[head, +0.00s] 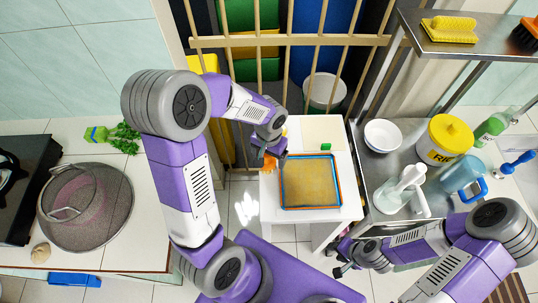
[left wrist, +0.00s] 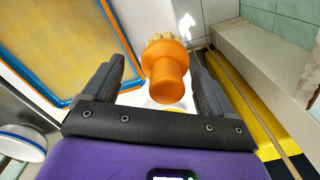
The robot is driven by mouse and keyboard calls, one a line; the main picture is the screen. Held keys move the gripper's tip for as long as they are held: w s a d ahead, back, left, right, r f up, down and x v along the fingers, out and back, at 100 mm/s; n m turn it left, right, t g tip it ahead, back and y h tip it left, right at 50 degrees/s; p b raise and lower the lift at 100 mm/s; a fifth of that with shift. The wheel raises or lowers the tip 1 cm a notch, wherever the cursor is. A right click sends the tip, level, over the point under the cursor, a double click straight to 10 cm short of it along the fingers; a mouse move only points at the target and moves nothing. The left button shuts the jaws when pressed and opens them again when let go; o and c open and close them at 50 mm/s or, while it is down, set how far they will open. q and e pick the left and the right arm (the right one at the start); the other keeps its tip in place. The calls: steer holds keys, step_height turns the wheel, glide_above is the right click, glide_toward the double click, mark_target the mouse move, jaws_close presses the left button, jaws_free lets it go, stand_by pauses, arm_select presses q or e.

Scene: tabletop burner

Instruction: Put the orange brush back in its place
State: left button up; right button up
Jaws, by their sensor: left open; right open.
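An orange brush (left wrist: 166,80) with a knobbed handle and pale bristles shows between the fingers of my left gripper (left wrist: 155,62) in the left wrist view. The fingers are open on either side of it, with a gap visible. In the head view, its orange part (head: 270,162) shows at the left edge of the small white table, partly hidden by my left gripper (head: 268,148). My right gripper (head: 345,258) is open and empty, low near the front of the metal counter. A second orange brush with dark bristles (head: 527,31) lies on the metal shelf at the upper right.
A yellow brush (head: 449,28) lies on the metal shelf (head: 475,47). A blue-and-orange-rimmed tray (head: 311,182) and a green block (head: 325,146) are on the white table. The counter holds a white bowl (head: 382,135), yellow bucket (head: 444,140) and blue pitcher (head: 462,174).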

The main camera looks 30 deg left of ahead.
arm_select(q)
steer(key=shift+r, duration=0.35)
step_height(320, 180, up, 12)
steer(key=p, duration=0.4)
steer(key=shift+r, duration=0.25)
